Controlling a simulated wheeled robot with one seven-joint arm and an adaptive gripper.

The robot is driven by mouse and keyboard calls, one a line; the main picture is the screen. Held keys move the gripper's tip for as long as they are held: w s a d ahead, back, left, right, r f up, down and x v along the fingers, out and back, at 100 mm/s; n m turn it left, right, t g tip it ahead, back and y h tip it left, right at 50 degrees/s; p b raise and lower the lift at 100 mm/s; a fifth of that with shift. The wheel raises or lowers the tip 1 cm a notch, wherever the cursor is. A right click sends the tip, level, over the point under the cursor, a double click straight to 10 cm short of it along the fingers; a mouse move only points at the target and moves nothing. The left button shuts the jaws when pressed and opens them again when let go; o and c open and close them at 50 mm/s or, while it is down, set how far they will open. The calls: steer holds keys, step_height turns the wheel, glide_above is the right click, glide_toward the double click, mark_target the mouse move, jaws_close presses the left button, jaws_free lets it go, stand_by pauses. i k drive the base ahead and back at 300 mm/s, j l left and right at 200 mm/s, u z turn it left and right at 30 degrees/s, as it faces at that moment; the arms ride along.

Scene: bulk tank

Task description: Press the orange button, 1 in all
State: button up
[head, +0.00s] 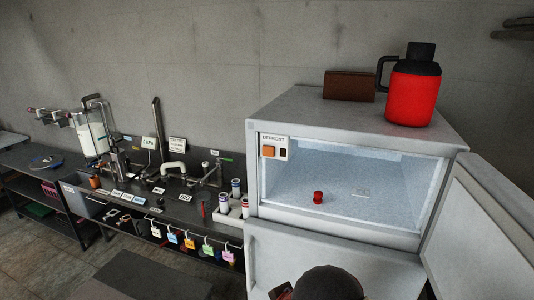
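The orange button (268,151) is a small square on a white panel marked DEFROST. The panel sits at the upper left corner of the open freezer compartment's front, and nothing blocks the view of the button. A dark rounded part of my arm shows at the bottom edge, in front of the lower door and well below the button. My gripper's fingers do not show.
The white freezer (350,115) is open, with its door (480,215) swung to the right. A small red item (318,197) is inside. A red jug (412,95) and brown box (349,86) stand on top. A cluttered workbench (170,208) runs left.

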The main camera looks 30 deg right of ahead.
mark_target(268, 151)
steer(key=i+j, duration=0.2)
steer(key=j, duration=0.2)
steer(key=i+j, duration=0.2)
steer(key=j, duration=0.15)
steer(key=i+j, duration=0.2)
steer(key=j, duration=0.2)
steer(key=i+j, duration=0.2)
steer(key=j, duration=0.15)
steer(key=z, duration=2.2)
